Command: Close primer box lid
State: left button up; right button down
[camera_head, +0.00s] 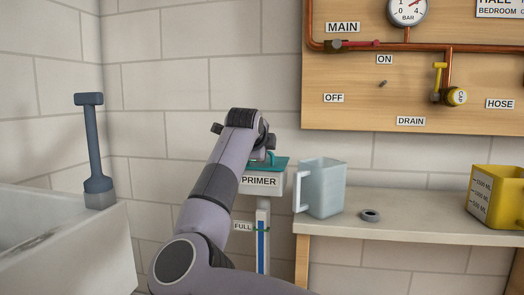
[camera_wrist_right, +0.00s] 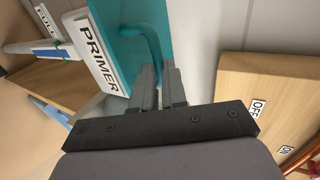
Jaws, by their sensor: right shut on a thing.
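The primer box (camera_head: 262,182) is a white box on the back wall with a PRIMER label, and it also shows in the right wrist view (camera_wrist_right: 93,55). Its teal lid (camera_head: 280,163) shows at the top of the box, and in the right wrist view it is a flat teal panel (camera_wrist_right: 125,45) with a curved teal handle (camera_wrist_right: 154,45). My right gripper (camera_wrist_right: 165,85) is shut on that handle. In the head view my right arm hides the fingers and part of the lid. I cannot tell the lid's exact angle. My left gripper is not in view.
Below the box is a gauge with a FULL label (camera_head: 243,227). A translucent jug (camera_head: 325,188) and a grey ring (camera_head: 370,215) stand on the shelf (camera_head: 420,222) to the right, with a yellow measuring jug (camera_head: 497,197) farther along. A pipe board (camera_head: 350,75) hangs above. A white basin (camera_head: 80,250) is at left.

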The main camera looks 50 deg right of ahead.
jog(key=c, duration=1.2)
grip_release()
jog(key=shift+f, duration=0.1)
jog(key=shift+o, duration=0.2)
pick_arm(q)
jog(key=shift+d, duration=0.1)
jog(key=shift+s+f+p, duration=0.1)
jog(key=shift+p, duration=0.4)
pick_arm(e)
jog(key=v, duration=0.7)
